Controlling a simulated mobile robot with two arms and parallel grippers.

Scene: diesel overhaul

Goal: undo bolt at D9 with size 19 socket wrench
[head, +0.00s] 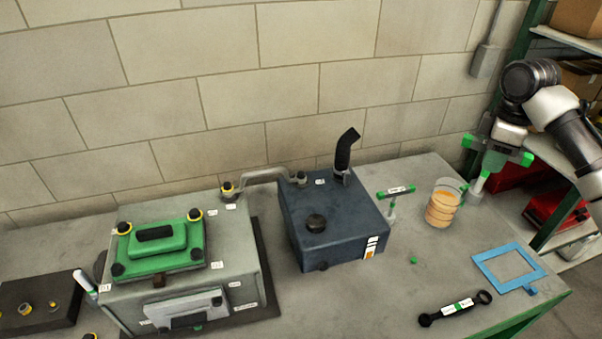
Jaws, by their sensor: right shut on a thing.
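My right gripper (494,160) is at the upper right, above the bench's right end. It is shut on a green tool with a pale shaft (481,182) pointing down, apparently a T-handled socket wrench; its size mark cannot be read. The grey engine block (240,255) stands at left with a green cover (160,247) on top. Yellow-ringed bolts (195,215) and dark bolts (197,254) sit at the cover's corners. Another yellow-ringed bolt (228,189) is at the pipe's left end. The small labels are too blurred to tell which is D9. My left gripper is out of view.
A blue-grey tank (320,230) with a black upright pipe stands mid-bench. Right of it are a T-handled tool (397,191), a jar of orange liquid (442,206), a blue frame (508,268) and a black wrench (455,308). A dark block (38,302) lies at far left.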

